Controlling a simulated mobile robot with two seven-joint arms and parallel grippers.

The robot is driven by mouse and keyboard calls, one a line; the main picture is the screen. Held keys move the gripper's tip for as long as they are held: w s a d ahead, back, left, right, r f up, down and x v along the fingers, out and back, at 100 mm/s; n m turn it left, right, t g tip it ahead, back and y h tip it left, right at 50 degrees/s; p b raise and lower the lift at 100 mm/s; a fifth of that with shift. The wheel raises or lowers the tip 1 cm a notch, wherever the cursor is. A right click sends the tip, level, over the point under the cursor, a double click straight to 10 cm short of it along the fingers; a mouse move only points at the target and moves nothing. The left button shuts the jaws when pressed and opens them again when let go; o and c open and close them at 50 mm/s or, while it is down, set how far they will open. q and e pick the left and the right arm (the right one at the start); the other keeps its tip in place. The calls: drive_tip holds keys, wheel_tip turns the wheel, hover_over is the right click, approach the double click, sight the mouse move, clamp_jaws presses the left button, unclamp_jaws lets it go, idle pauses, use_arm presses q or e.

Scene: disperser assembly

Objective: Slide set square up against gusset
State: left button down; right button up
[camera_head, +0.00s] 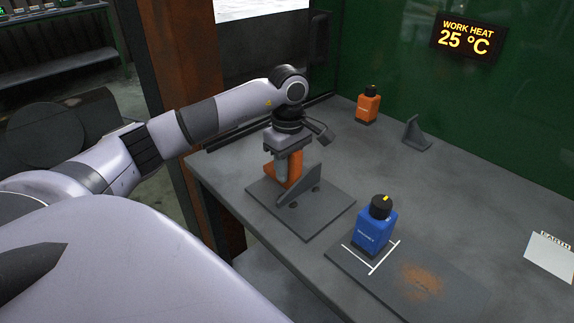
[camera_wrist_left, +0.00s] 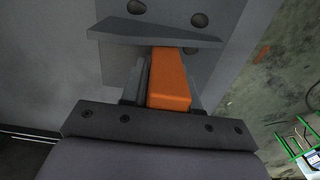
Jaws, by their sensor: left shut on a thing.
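The grey triangular gusset (camera_head: 302,189) stands on a dark base plate (camera_head: 328,212) with holes; its edge (camera_wrist_left: 150,32) also shows in the wrist view. An orange piece, which I take for the set square (camera_head: 293,178), stands upright over the plate just behind the gusset. My left gripper (camera_head: 283,164) points down and is shut on it. In the wrist view the orange piece (camera_wrist_left: 170,82) sits between my fingers, its far end close to the gusset edge. I cannot tell whether they touch. My right gripper is not in view.
A blue bottle (camera_head: 374,230) with a black cap stands by white corner marks on a dark mat (camera_head: 455,288) with orange-brown powder. An orange bottle (camera_head: 367,106) and a loose grey bracket (camera_head: 416,133) stand at the back. A white card (camera_head: 550,257) lies right. The table's middle is clear.

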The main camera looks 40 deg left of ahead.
use_arm(q)
drive_tip(key=shift+d, duration=0.1)
drive_tip(key=c, duration=0.8)
unclamp_jaws()
drive_tip(key=shift+o, duration=0.2)
wheel_tip(320, 180, up, 7)
drive_tip(key=shift+r, duration=0.1)
